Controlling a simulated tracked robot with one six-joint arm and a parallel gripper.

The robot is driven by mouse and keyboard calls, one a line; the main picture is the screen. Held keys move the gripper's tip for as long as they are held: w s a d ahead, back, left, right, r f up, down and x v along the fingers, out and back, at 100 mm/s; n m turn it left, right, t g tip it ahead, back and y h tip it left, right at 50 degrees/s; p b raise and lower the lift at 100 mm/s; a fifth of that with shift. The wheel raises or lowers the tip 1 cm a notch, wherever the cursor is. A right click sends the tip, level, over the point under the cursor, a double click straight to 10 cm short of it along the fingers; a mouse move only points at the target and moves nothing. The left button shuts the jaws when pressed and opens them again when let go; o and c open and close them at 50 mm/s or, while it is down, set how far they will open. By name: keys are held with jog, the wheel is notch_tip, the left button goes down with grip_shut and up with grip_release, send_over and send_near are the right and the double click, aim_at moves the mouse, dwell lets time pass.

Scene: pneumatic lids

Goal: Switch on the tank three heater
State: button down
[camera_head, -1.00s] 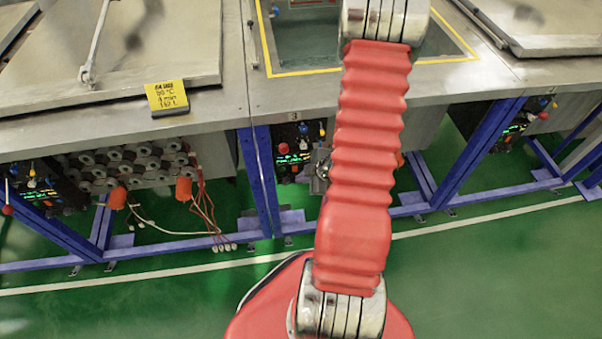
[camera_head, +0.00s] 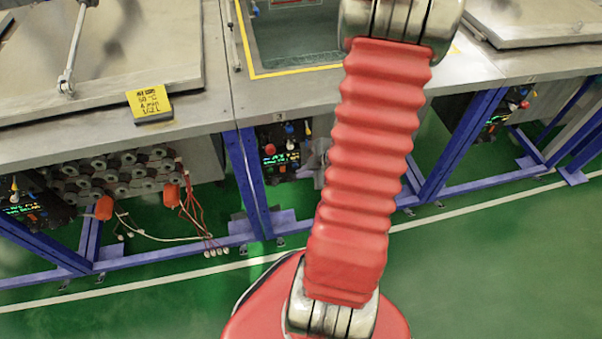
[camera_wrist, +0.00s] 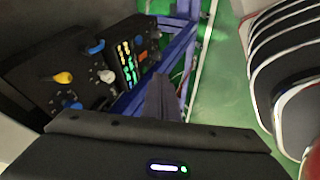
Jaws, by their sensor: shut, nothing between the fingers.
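Tank three (camera_head: 294,47), marked with a 3 on its front edge, stands open in the middle of the head view. Its control panel (camera_head: 281,146) sits under the edge, with a red knob, a blue knob and a lit green display. In the wrist view the black panel (camera_wrist: 50,78) shows yellow, blue and white knobs beside the lit display (camera_wrist: 127,63). My gripper (camera_wrist: 162,97) is shut and empty, to the right of and below the display, apparently apart from the knobs. In the head view my arm hides most of it. Which control is the heater switch cannot be read.
Blue frame legs (camera_head: 250,185) flank the panel, with another leg (camera_head: 460,145) farther right. Heavy pipes and loose cables (camera_head: 190,205) hang at the left. A yellow sign (camera_head: 149,103) stands on the left tank's edge. Green floor (camera_head: 490,270) in front is clear.

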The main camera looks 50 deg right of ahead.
aim_at(283, 169)
dwell(0.3)
jog(key=shift+s+f, duration=0.15)
jog(key=shift+f, duration=0.55)
jog(key=shift+a+f, duration=0.1)
jog(key=shift+w+d+f, duration=0.3)
jog(key=shift+w+f, duration=1.1)
jog(key=shift+w, duration=0.1)
jog(key=shift+w+d+f, duration=0.3)
jog(key=shift+w+f, duration=1.15)
jog(key=shift+w, duration=0.05)
jog(key=shift+w+d+f, duration=0.3)
jog(key=shift+w+f, duration=1.1)
jog(key=shift+w, duration=0.1)
